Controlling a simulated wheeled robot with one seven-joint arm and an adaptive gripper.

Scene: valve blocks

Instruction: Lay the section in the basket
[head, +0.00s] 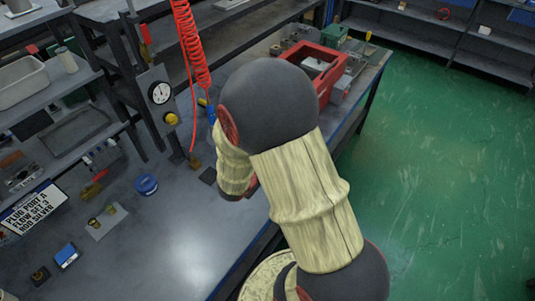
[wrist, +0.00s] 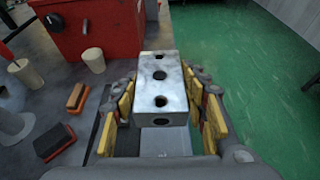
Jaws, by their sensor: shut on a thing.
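In the wrist view, a silver-grey rectangular block with several round holes, which looks like the section (wrist: 160,70), is held between the fingers of my gripper (wrist: 160,105). The yellow pads are shut on its two sides. The block's long face shows toward the camera. In the head view my arm hides the gripper and the block. No thing is clearly a basket. A red open-topped box (head: 333,60) stands at the far end of the bench, and a grey metal bin (head: 18,82) sits on the left shelf. A red box (wrist: 85,28) also shows upper left in the wrist view.
The steel bench (head: 165,250) has much bare room at its front. A blue round tub (head: 146,185), a blue box (head: 67,255) and a sign (head: 35,208) are at left. A red coiled hose (head: 190,45) hangs above the bench. Green floor (head: 450,190) lies right.

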